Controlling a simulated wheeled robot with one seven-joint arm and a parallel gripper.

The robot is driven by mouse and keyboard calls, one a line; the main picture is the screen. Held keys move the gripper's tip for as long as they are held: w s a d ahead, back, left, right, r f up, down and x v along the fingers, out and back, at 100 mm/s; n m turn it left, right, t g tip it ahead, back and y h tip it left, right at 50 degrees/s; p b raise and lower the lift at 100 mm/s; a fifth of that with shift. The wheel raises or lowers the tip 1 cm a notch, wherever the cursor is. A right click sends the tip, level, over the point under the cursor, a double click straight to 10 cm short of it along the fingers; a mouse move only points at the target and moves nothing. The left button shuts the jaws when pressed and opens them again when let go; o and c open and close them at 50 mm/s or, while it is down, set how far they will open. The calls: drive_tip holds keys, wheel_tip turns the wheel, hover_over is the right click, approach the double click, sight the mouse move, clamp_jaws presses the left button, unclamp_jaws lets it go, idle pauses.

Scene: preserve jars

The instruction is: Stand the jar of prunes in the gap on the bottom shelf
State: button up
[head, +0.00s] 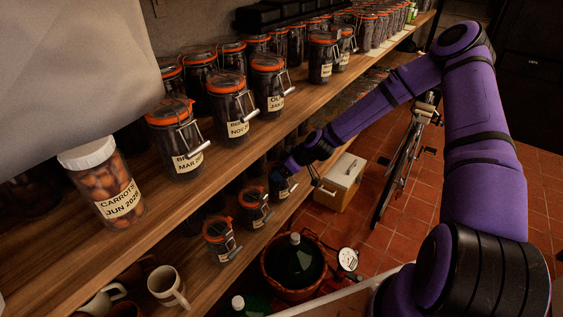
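My arm reaches down to the lower shelf (200,287), and my gripper (284,173) is at its front edge, small and dark in the picture. A dark jar (280,188) stands right at the gripper's tip; I cannot tell whether the fingers close on it. Nearer me on the same shelf are two small jars with orange lids, one (254,207) beside that jar and one (219,240) nearer still. No label reading prunes can be made out. The gap is not clearly visible; the shelf beyond the gripper is hidden by the upper shelf and my arm.
The upper shelf (165,222) holds many clasp jars and a carrots jar (107,190). Mugs (168,287) stand on the near lower shelf. A basketed bottle (294,262), a cream box (340,182) and a bicycle (405,155) are on the tiled floor. Grey material covers the upper left.

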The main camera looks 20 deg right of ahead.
drive_tip(key=shift+f, duration=0.1)
drive_tip(key=o, duration=1.9)
drive_tip(key=shift+c, duration=0.2)
drive_tip(key=v, duration=1.2)
drive_tip(key=s+r+m+g+h, duration=0.1)
drive_tip(key=s+r+m+h, duration=0.15)
drive_tip(key=s+r, duration=0.4)
drive_tip(key=s+r+m+g+h, duration=0.1)
drive_tip(key=s+r+h, duration=0.2)
drive_tip(key=r, duration=0.6)
drive_tip(key=s+r+m+h, duration=0.1)
drive_tip(key=s+r+h, duration=0.1)
drive_tip(key=s+r, duration=0.45)
drive_tip(key=s+r+m+t, duration=0.1)
drive_tip(key=s+r+m, duration=0.4)
drive_tip(key=s+r, duration=0.8)
drive_tip(key=shift+s+r+m+t, duration=0.3)
drive_tip(key=shift+s+m, duration=0.05)
drive_tip(key=shift+s, duration=1.25)
drive_tip(key=shift+d+y, duration=0.15)
drive_tip(key=shift+y, duration=0.1)
